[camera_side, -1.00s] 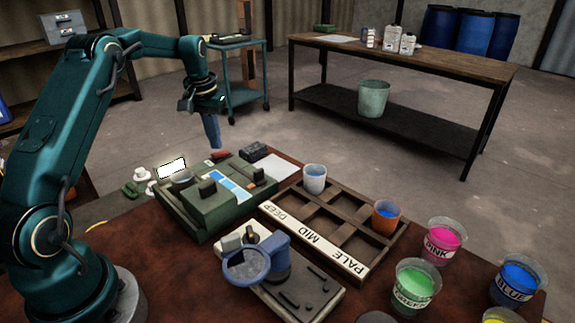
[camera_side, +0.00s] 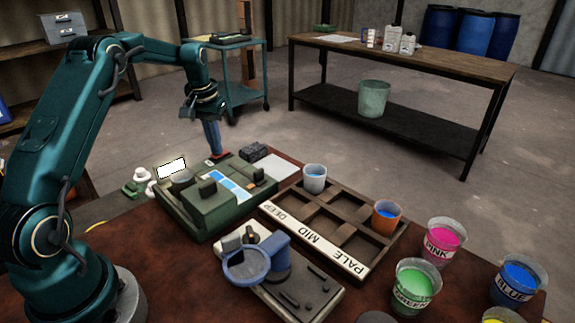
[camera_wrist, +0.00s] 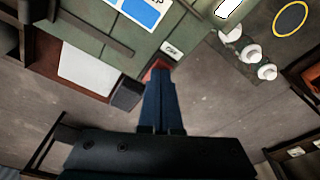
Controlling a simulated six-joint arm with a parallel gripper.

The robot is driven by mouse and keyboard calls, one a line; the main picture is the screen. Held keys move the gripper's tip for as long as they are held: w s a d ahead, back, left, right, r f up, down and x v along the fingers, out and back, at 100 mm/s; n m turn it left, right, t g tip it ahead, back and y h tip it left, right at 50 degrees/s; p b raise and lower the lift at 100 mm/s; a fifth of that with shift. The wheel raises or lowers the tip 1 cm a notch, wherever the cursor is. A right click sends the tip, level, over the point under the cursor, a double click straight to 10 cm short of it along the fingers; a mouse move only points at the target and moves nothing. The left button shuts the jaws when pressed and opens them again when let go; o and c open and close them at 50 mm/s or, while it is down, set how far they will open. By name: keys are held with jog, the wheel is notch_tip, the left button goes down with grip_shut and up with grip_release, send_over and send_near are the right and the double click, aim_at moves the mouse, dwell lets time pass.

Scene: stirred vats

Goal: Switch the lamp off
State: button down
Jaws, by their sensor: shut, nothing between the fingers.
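The green machine (camera_side: 213,211) stands on the table, with a glowing white panel (camera_side: 171,168) at its back left; the panel's edge also shows in the wrist view (camera_wrist: 228,8). A red switch (camera_side: 222,155) sits at the machine's back edge, beside a small white label (camera_wrist: 172,49) too small to read surely. My gripper (camera_side: 215,152) is shut and empty, pointing down with its blue fingertips at the red switch. In the wrist view the fingertips (camera_wrist: 158,75) partly cover the red switch (camera_wrist: 160,63). I cannot tell whether they press it or just touch it.
A dark block (camera_side: 254,151) and a pale sheet (camera_side: 280,167) lie right of the fingers. White knobbed pieces (camera_side: 139,181) stand left of the machine. The wooden tray (camera_side: 335,207) with cups, the blue-ringed device (camera_side: 247,266) and paint cups (camera_side: 415,285) are nearer the front.

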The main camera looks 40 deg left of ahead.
jog(key=shift+r, duration=3.45)
jog(key=d+r+m+t, duration=0.2)
jog(key=d+r, duration=0.6)
jog(key=r, duration=0.1)
jog(key=s+d+r+m+t, duration=0.15)
jog(key=s+d+r, duration=0.25)
jog(key=s+d, duration=0.4)
jog(key=s+d+f+m, duration=0.2)
jog(key=s+d+f, duration=0.5)
jog(key=s+f, duration=0.3)
jog(key=shift+s+h, duration=0.4)
jog(key=shift+s, duration=0.85)
